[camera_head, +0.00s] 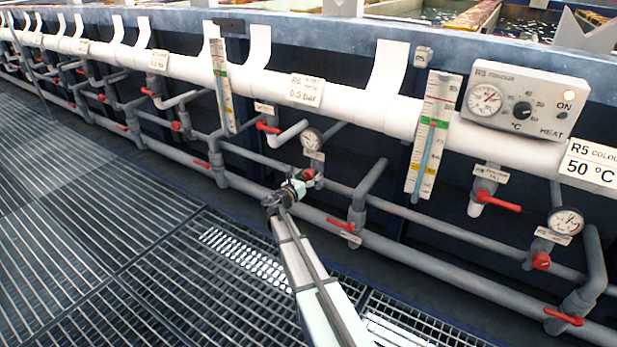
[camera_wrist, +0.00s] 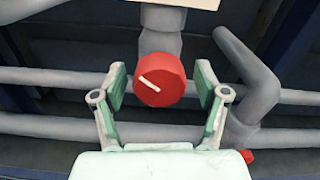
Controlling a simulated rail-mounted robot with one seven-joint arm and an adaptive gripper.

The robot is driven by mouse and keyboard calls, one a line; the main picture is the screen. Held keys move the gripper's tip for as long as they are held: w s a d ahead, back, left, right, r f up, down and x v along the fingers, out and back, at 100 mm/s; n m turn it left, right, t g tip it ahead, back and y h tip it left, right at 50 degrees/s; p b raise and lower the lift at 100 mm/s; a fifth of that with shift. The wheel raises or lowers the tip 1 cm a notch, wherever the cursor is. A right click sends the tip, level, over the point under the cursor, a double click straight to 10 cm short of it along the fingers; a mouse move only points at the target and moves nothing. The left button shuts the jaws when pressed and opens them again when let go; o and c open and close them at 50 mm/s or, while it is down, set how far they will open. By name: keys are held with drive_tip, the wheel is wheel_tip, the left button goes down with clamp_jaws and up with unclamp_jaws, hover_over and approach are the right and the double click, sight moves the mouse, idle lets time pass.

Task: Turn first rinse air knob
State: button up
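A red round knob (camera_wrist: 162,83) with a white line across its face sits on a grey pipe fitting, in the middle of the wrist view. My gripper (camera_wrist: 161,82) is open, with one green-padded finger on each side of the knob. A gap shows between each finger and the knob, so they look apart. In the head view my gripper (camera_head: 294,189) is at the pipes below a round gauge (camera_head: 311,139), and the red knob (camera_head: 307,175) shows just beyond it, partly hidden. The line on the knob runs from upper left to lower right.
Grey horizontal pipes (camera_wrist: 50,76) run behind the knob, and a bent grey pipe (camera_wrist: 250,80) rises close to the right finger. A pale label plate edge is above the knob. Red lever handles (camera_head: 340,224) stick out nearby. The grating floor (camera_head: 130,240) is clear.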

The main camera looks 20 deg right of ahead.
drive_tip(key=v, duration=1.2)
idle(0.5)
